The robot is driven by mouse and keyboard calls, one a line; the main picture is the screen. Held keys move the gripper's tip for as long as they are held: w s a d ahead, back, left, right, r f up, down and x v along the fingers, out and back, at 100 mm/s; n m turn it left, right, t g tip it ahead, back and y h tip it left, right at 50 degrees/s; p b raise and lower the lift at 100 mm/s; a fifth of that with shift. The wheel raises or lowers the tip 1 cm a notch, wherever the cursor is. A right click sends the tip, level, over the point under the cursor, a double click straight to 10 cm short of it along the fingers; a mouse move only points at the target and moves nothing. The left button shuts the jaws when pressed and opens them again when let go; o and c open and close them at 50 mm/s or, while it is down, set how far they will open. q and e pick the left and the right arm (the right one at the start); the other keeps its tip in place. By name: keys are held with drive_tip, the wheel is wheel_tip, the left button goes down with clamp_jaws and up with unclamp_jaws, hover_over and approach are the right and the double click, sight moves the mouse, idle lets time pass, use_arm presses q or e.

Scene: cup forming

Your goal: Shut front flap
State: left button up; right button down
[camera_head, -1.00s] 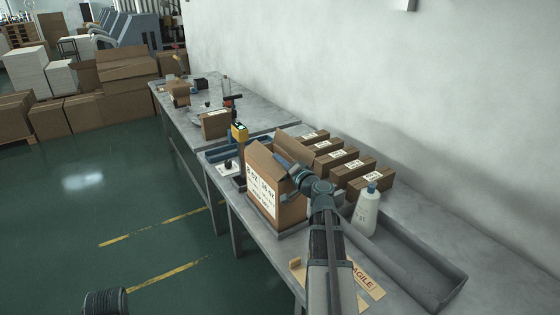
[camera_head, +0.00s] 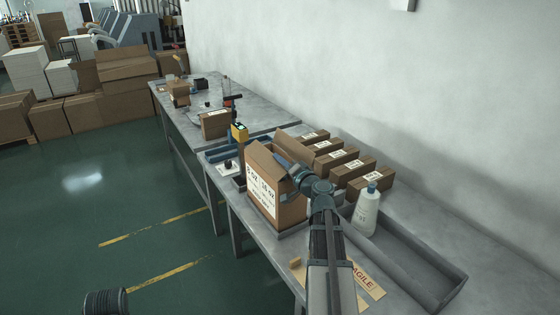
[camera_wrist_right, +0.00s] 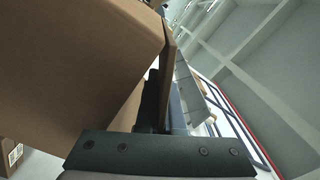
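An open cardboard box (camera_head: 264,204) with a printed white label stands on the near bench, with a flap (camera_head: 258,160) raised at its left. My right gripper (camera_head: 284,163) is at the top of the box, beside the raised flap. In the right wrist view, the right gripper's fingers (camera_wrist_right: 163,104) are close together near the middle, and a brown cardboard panel (camera_wrist_right: 75,60) fills the left. The inside of the box is mostly hidden. My left gripper is not in view.
Several small brown boxes (camera_head: 337,161) stand in a row behind the box, along the wall. A white bottle (camera_head: 366,213) and a long grey tray (camera_head: 425,268) are to the right. A yellow-topped device (camera_head: 239,132) stands at the left.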

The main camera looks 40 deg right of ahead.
drive_tip(key=shift+d+f+m+b, duration=0.2)
drive_tip(key=shift+f+m+b, duration=0.2)
drive_tip(key=shift+m, duration=0.3)
drive_tip(key=c, duration=1)
unclamp_jaws()
drive_tip(key=shift+c, duration=0.2)
drive_tip(key=shift+r, duration=0.1)
